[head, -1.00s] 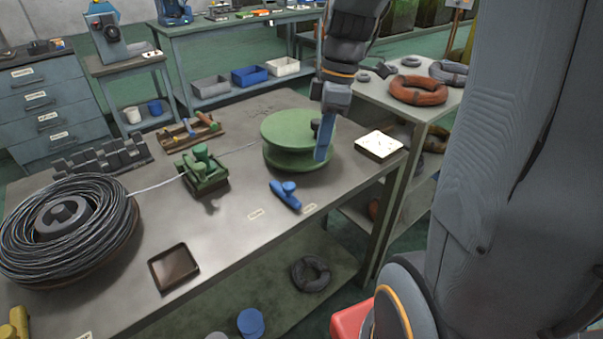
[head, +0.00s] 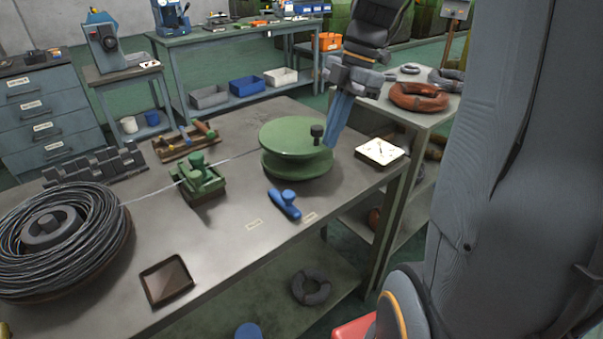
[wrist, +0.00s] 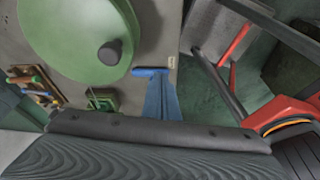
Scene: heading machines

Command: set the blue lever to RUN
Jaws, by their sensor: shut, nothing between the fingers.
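The blue lever (head: 284,204) lies on the bench top in front of the green drum (head: 297,146). Its round knob stands up from a slanting bar. One pale label (head: 254,224) lies left of its near end and another label (head: 309,218) lies to its right; their lettering is too small to read. My gripper (head: 331,144) has its blue fingers shut and empty, pointing down at the drum's right side, above and beyond the lever. In the wrist view the lever (wrist: 150,72) shows just past the fingertips, partly hidden; I cannot judge the gap there.
The drum carries a dark upright knob (head: 317,133) close to my fingers. A white square dial box (head: 380,152) stands right of the drum. A green wire guide (head: 201,182), a wire coil (head: 95,220) and a dark tray (head: 166,282) are to the left. Bench around the lever is clear.

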